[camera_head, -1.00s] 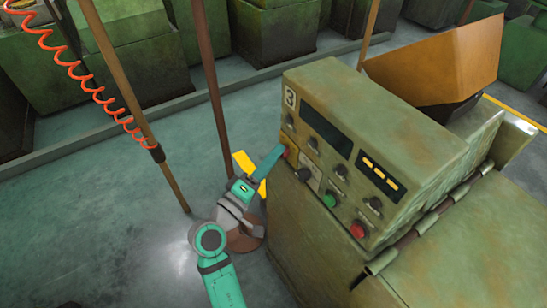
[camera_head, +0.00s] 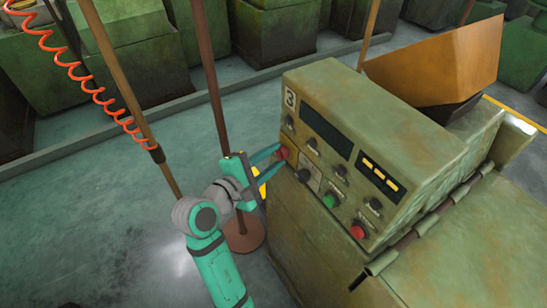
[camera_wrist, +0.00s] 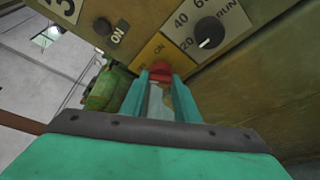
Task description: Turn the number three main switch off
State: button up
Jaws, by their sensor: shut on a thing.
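The panel of the machine marked 3 (camera_head: 290,97) faces my arm. The main switch, a red knob (camera_head: 283,153), sits at the panel's left edge. In the wrist view my gripper (camera_wrist: 161,80) is shut on the knob, a fingertip at each side. The fingers partly cover the knob, and its exact angle cannot be told.
A black dial (camera_wrist: 209,32) lies close right of the switch. A green button (camera_head: 329,200) and another red button (camera_head: 358,230) are farther along. A brown post (camera_head: 213,95) stands behind my gripper, and a pole with an orange coiled hose (camera_head: 92,88) is at left.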

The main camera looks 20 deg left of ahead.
jog(key=shift+n+g+h, duration=0.4)
jog(key=shift+n, duration=0.4)
jog(key=o, duration=1)
jog(key=shift+o, duration=0.2)
jog(key=v, duration=1)
jog(key=shift+s+r, duration=0.25)
jog(key=shift+s, duration=0.05)
jog(key=shift+a, duration=0.1)
